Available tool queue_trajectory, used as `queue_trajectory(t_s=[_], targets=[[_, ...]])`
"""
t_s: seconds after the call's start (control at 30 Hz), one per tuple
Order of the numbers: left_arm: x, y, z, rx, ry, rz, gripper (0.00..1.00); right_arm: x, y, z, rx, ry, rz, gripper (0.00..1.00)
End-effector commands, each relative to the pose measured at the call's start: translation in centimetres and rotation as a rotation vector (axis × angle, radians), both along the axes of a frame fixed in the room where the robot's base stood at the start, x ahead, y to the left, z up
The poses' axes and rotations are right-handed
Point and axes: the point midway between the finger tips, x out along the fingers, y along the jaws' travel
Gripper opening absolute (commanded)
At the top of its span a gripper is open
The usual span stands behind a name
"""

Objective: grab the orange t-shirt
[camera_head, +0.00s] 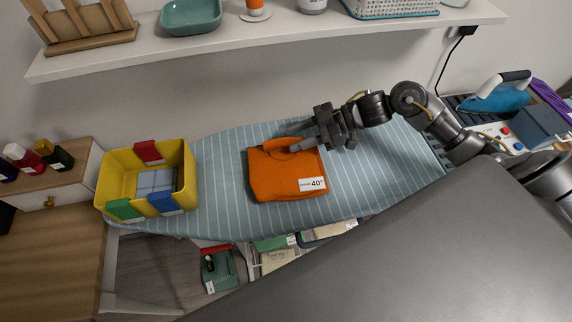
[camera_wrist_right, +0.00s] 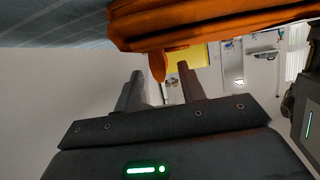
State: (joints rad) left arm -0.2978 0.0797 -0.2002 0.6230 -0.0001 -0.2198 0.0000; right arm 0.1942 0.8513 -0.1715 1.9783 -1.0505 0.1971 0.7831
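The orange t-shirt (camera_head: 280,177) lies folded on the striped ironing board, with a white "40°" label at its lower right corner. My right gripper (camera_head: 292,136) reaches in from the right at the shirt's far edge. In the right wrist view the shirt (camera_wrist_right: 205,22) spans the top, and a small orange flap hangs near the tips of my right gripper (camera_wrist_right: 160,78). The two fingers stand apart with a visible gap, and I see no firm hold on the cloth. My left gripper is not in view.
A yellow bin (camera_head: 117,175) with folded cloth stands on the board's left. A blue iron (camera_head: 497,95) stands at the right. A white wall shelf (camera_head: 240,42) runs above. Boxes lie below the board's near edge. The ironing board (camera_head: 385,165) is clear right of the shirt.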

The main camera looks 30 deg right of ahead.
Motion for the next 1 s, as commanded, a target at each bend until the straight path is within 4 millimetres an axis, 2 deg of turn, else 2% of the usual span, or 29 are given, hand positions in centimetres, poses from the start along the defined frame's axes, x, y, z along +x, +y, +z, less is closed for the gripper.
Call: queue_trajectory(t_s=[0.1,0.2,0.43,0.73,1.0], targets=[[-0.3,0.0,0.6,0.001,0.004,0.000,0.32,0.5,1.4,-0.4,0.002,0.000,0.000,0.40],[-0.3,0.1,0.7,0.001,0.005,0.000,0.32,0.7,1.9,-0.8,0.000,0.000,0.000,0.40],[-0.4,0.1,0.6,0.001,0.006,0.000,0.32,0.7,2.0,-0.9,-0.001,-0.001,0.000,0.40],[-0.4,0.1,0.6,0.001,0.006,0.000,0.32,0.7,2.0,-0.9,-0.001,-0.001,0.000,0.02],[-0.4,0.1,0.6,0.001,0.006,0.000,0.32,0.7,2.0,-0.8,0.000,-0.001,0.000,0.00]])
